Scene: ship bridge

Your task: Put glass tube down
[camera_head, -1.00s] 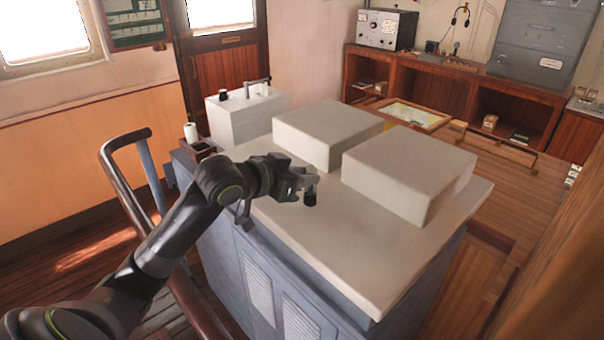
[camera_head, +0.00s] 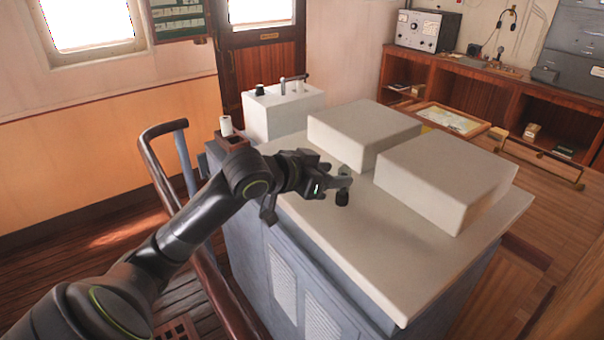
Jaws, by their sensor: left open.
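A small upright piece with a dark lower end (camera_head: 342,198) and a grey-green upper part (camera_head: 344,171) is at the fingertips of my left gripper (camera_head: 340,184); it appears to be the glass tube. It is over the pale top of the grey cabinet (camera_head: 368,262), in front of the two pale blocks. My left gripper is open, with its fingers beside the tube and partly covering its middle. I cannot tell whether the fingers touch it, or exactly how its base meets the top. My right gripper is out of view.
Two pale blocks (camera_head: 365,128) (camera_head: 445,185) stand on the cabinet top behind the gripper. A small brown box with a white roll (camera_head: 226,126) is at the left. The front of the top is clear.

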